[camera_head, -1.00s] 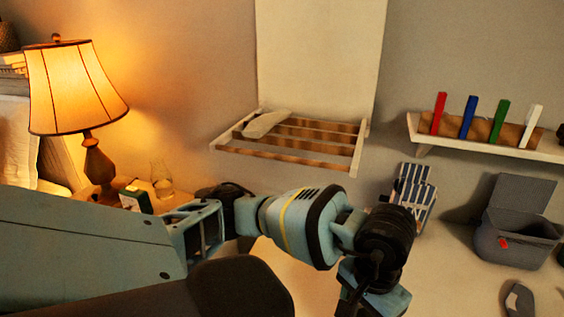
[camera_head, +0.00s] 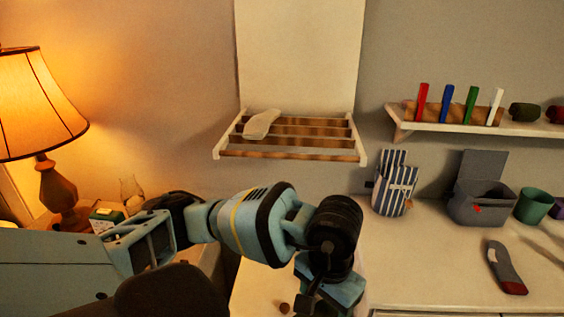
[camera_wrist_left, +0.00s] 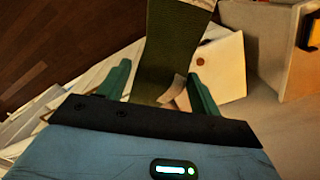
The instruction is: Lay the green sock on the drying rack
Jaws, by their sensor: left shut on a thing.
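The drying rack (camera_head: 290,155) is a white wall frame with wooden bars, folded out at the upper middle of the head view. A pale sock (camera_head: 261,124) lies across its left part. My left arm reaches across the lower part of that view, below and in front of the rack; its fingers are not clear there. In the left wrist view the dark green sock (camera_wrist_left: 172,42) lies between the fingers of my left gripper (camera_wrist_left: 158,72), which is shut on it. My right gripper is not seen.
A lit lamp (camera_head: 42,120) stands at the left. A wall shelf (camera_head: 440,128) with coloured upright pieces is right of the rack.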

